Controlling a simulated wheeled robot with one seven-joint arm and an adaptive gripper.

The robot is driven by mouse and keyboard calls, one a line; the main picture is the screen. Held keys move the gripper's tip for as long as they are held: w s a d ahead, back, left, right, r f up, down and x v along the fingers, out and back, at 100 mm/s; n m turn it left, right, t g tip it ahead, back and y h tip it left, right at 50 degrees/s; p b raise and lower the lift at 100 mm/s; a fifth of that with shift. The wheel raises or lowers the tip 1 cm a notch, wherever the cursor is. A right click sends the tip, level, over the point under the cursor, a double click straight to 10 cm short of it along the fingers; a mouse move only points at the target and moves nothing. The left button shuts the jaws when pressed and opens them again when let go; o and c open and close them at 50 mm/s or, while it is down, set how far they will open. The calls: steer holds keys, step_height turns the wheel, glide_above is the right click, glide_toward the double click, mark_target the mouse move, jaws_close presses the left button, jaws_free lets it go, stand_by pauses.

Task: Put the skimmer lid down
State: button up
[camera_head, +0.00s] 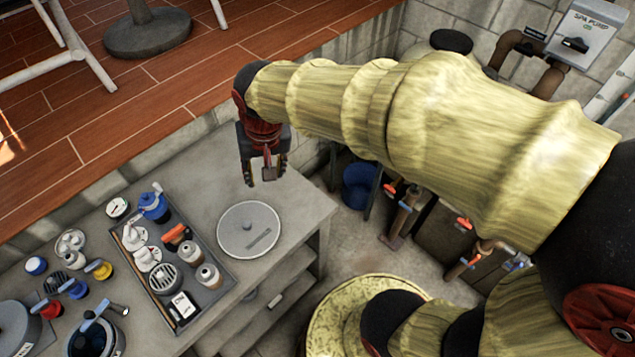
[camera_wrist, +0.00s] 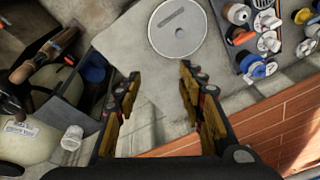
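The skimmer lid is most likely the round light-grey disc (camera_head: 249,229) with a small knob and a dark slot-like bar, lying flat on the grey bench top (camera_head: 302,208) near its right end. The disc also shows at the top of the wrist view (camera_wrist: 177,27). My gripper (camera_head: 267,174) is above the bench's far edge, behind the disc in the head view and apart from it. In the wrist view my gripper (camera_wrist: 160,88) has its two fingers spread wide with nothing between them. The disc lies beyond the fingertips.
A grey tray (camera_head: 228,266) with bottles, fittings and a blue-capped item stands left of the disc. Several valves and a dark pot (camera_head: 120,340) are farther left. A wooden deck (camera_head: 150,95) rises behind the bench. A blue bucket (camera_head: 358,184) and pipes are on the right.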

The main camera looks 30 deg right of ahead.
steer(key=s+d+r+n+t, duration=0.1)
steer(key=s+d+r, duration=0.2)
steer(key=s, duration=0.3)
steer(key=s+d+r+n+t, duration=0.2)
steer(key=s+d+r, duration=0.1)
steer(key=s, duration=0.4)
steer(key=shift+s+r, duration=0.2)
steer(key=shift+r, duration=0.35)
steer(key=shift+d, duration=0.1)
step_height(320, 180, down, 9)
steer(key=b, duration=0.8)
steer(key=shift+r+b, duration=0.15)
steer(key=shift+b, duration=0.2)
